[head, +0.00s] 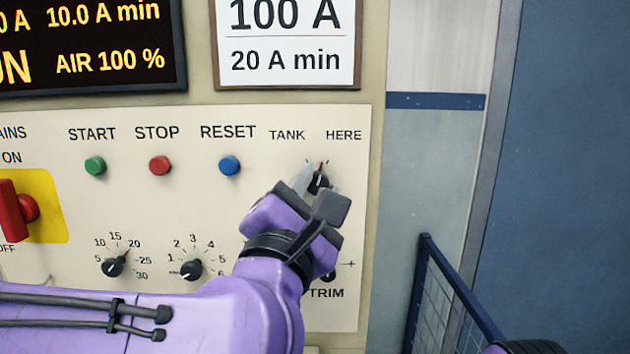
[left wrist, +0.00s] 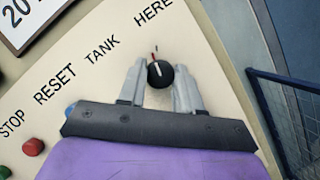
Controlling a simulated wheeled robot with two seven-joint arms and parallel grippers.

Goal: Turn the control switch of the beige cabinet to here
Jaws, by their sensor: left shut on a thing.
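The control switch (head: 318,181) is a small black knob on the beige cabinet's panel (head: 255,206), below the TANK and HERE labels. In the left wrist view the knob (left wrist: 160,75) shows a pale pointer line with red near its end. The pointer is up and a little right of straight up on the panel, leaning towards HERE; I cannot tell whether it meets that mark exactly. My left gripper (head: 317,186) is shut on the knob, with one grey finger on each side in the left wrist view (left wrist: 159,86). My right gripper is out of view.
Green START (head: 95,166), red STOP (head: 160,166) and blue RESET (head: 229,165) buttons sit left of the switch. Two dials (head: 112,267) (head: 191,270) are below. A red mains switch (head: 18,212) is at far left. A blue railing (head: 455,285) stands at right.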

